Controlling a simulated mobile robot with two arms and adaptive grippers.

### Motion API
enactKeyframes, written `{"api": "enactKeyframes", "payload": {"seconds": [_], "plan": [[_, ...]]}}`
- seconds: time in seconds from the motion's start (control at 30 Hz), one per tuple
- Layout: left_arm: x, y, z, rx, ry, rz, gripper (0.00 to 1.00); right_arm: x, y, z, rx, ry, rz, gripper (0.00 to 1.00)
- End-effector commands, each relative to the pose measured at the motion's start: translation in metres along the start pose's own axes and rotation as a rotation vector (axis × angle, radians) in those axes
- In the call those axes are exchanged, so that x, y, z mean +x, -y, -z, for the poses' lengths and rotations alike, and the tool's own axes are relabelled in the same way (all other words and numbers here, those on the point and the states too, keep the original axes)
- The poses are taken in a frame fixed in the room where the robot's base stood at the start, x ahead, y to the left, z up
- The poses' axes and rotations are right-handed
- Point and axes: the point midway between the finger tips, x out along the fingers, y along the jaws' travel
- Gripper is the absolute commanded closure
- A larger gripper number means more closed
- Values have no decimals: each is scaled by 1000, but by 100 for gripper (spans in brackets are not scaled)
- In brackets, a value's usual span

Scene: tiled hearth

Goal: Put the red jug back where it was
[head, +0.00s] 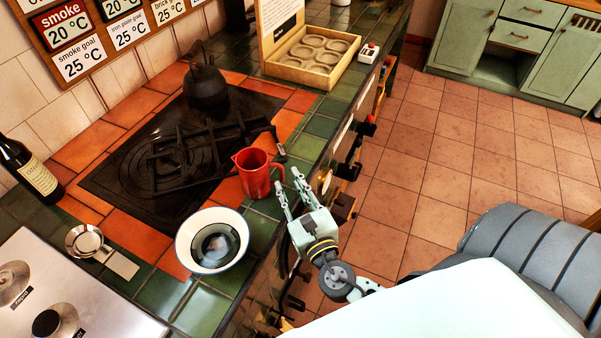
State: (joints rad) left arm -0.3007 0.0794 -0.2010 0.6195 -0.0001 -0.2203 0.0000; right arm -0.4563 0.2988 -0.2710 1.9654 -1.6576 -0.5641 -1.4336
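My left gripper is not in view.
A white bowl (185,247) with a dark round thing in it stands in front of the jug. A black grate (180,153) and a dark kettle (207,84) are on the hob (115,185). An open wooden box (322,75) stands at the back. A bottle (36,180) is at left.

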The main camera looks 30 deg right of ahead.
Motion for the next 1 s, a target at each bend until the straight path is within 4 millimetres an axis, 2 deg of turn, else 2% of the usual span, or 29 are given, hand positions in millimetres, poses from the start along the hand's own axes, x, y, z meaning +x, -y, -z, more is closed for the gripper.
{"api": "enactKeyframes", "payload": {"seconds": [0.03,0.2,0.4,1.0], "plan": [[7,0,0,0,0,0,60,-13,0,5,-1,-3,-1,75],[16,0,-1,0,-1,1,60,-47,0,4,0,-2,-1,75],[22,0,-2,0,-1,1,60,-69,0,1,-1,0,0,75],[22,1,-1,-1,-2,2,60,-73,0,0,1,1,1,75]]}}
